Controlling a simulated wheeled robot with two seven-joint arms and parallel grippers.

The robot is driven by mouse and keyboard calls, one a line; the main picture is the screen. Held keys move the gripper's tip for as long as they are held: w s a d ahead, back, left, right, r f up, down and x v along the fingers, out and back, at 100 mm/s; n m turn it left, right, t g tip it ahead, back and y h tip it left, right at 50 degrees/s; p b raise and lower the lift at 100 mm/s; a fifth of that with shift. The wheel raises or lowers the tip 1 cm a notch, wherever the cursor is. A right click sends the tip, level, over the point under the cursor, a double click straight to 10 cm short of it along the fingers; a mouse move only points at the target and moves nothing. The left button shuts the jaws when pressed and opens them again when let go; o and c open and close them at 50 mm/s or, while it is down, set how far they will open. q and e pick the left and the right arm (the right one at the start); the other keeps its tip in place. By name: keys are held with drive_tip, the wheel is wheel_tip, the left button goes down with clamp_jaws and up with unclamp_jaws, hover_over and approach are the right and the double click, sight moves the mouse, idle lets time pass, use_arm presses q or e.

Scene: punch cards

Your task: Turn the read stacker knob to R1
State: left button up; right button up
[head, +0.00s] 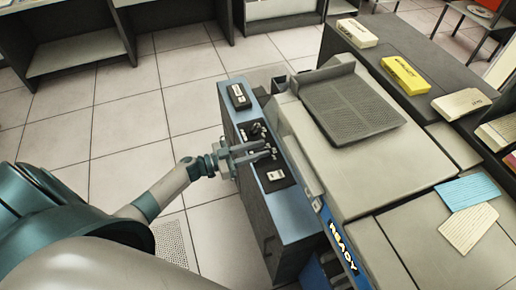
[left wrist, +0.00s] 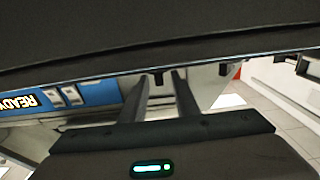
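A dark control panel (head: 246,133) is set in the top of the narrow blue-grey cabinet. A dark knob (head: 257,130) shows on it, just beyond my left gripper. Other small controls lie under the fingers, too small to read, so I cannot tell the R1 mark. My left gripper (head: 268,151) reaches over the panel from the left, its two fingers apart. In the left wrist view the fingers (left wrist: 166,76) are also apart with a light gap between them. A small dark stub is near the left fingertip; I cannot tell whether it touches. My right gripper is not in view.
A white switch plate (head: 275,175) and a black box-like fitting (head: 238,95) sit on the same cabinet top. The beige card machine (head: 352,190) with a READY sign (head: 343,246) stands close on the right. Open tiled floor (head: 130,120) lies left.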

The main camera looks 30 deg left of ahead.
use_arm(q)
clamp_jaws()
idle(0.3)
drive_tip(key=shift+s+d+r+n+t+y+p, duration=0.1)
drive_tip(key=shift+d+n+t+y+p, duration=0.1)
drive_tip(key=shift+n+t+y+p, duration=0.75)
drive_tip(key=n+y+p, duration=0.1)
drive_tip(key=n+t+y+p, duration=0.1)
drive_tip(key=shift+s+d+y, duration=0.1)
drive_tip(key=shift+d+y, duration=0.1)
drive_tip(key=shift+y, duration=0.15)
drive_tip(key=n+y, duration=0.1)
drive_tip(key=n+t+y, duration=0.1)
drive_tip(key=y, duration=0.1)
drive_tip(key=shift+d+y, duration=0.2)
drive_tip(key=shift+y, duration=0.1)
drive_tip(key=shift+d+f+n+t+y, duration=0.1)
drive_tip(key=shift+n+t+y, duration=0.1)
drive_tip(key=shift+n+y, duration=0.75)
drive_tip(key=shift+d+f+n+t+y, duration=0.15)
drive_tip(key=shift+n+y, duration=0.35)
drive_tip(key=shift+y, duration=0.75)
drive_tip(key=shift+a+r, duration=0.1)
